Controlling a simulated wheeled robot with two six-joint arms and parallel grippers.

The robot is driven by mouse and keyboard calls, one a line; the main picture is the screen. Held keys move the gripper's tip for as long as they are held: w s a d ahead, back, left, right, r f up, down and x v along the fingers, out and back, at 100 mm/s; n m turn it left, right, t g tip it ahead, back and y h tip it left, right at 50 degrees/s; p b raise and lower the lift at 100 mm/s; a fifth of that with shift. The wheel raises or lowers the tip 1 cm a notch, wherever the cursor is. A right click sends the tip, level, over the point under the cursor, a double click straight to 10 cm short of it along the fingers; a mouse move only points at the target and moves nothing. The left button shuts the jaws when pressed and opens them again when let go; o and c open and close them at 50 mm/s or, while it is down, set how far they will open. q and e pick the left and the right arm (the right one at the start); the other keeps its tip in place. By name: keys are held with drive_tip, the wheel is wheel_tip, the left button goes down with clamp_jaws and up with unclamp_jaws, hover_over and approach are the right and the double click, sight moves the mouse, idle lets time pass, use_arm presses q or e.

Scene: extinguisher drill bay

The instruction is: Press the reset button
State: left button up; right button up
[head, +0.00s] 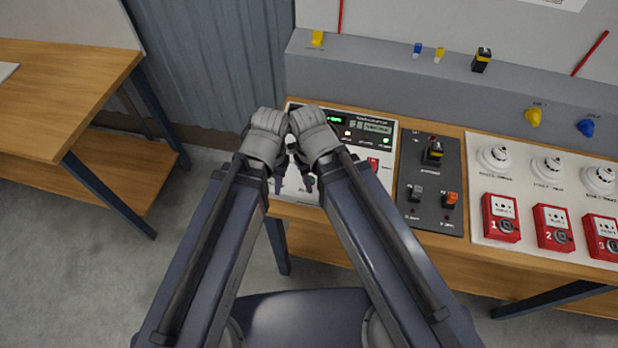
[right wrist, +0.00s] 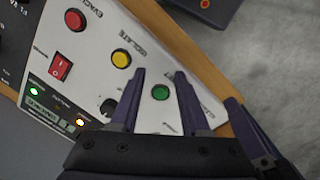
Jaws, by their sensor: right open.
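The reset button is not identified by a readable label. In the right wrist view, a green button (right wrist: 160,92) sits on the white panel (right wrist: 200,85), its caption mostly hidden. A yellow button (right wrist: 121,58) marked ISOLATE and a red button (right wrist: 75,19) marked EVACUATE lie in a row with it. My right gripper (right wrist: 159,72) is open and empty, and the green button shows between its fingers. In the head view, my left gripper (head: 278,185) hangs over the panel's left part, close beside my right gripper (head: 308,180). Its finger gap is unclear.
A red rocker switch (right wrist: 60,68) and a black knob (right wrist: 108,106) are on the same panel. A dark switch plate (head: 430,185) and a white board (head: 520,190) with red call points stand to the right. A wooden table (head: 80,75) is at left.

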clamp_jaws()
idle(1.0)
